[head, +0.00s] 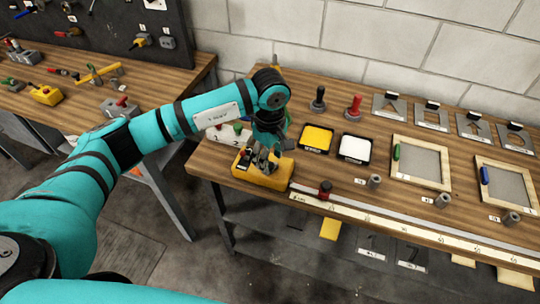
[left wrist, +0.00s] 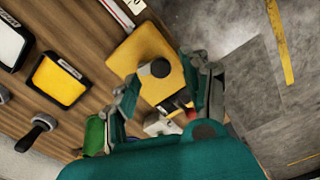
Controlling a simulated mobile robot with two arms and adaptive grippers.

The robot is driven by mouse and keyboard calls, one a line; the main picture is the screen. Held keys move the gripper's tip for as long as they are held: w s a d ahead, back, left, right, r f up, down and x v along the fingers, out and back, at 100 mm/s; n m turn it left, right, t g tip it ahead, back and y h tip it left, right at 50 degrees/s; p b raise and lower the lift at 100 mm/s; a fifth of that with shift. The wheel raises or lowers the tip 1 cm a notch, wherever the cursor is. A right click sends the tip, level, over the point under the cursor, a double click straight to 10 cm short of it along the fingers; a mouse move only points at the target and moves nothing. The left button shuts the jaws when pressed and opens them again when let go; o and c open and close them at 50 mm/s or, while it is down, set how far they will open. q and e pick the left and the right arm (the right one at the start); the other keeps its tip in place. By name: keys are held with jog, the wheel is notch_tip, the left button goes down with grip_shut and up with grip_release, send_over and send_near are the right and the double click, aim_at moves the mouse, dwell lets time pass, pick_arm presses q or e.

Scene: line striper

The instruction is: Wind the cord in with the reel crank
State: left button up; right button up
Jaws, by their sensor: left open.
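A yellow block-shaped body (head: 281,172), which looks like the reel, sits at the left front corner of the wooden bench. It also shows in the left wrist view (left wrist: 137,45), with a dark round knob (left wrist: 158,68) standing on it that looks like the crank handle. My left gripper (head: 263,163) is right over the yellow body, pointing down. In the left wrist view its open fingers (left wrist: 164,88) are on either side of the knob's near side; I cannot tell whether they touch it. No cord can be made out. My right gripper is not in view.
Yellow (head: 316,138) and white (head: 354,149) pads, stamps and framed screens (head: 420,160) stand behind. A second bench with tools (head: 130,85) is at left.

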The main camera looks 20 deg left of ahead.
pick_arm(q)
jog(key=shift+f, duration=0.85)
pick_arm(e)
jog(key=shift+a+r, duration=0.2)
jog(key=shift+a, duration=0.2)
pick_arm(q)
jog(key=shift+c, duration=0.4)
grip_shut()
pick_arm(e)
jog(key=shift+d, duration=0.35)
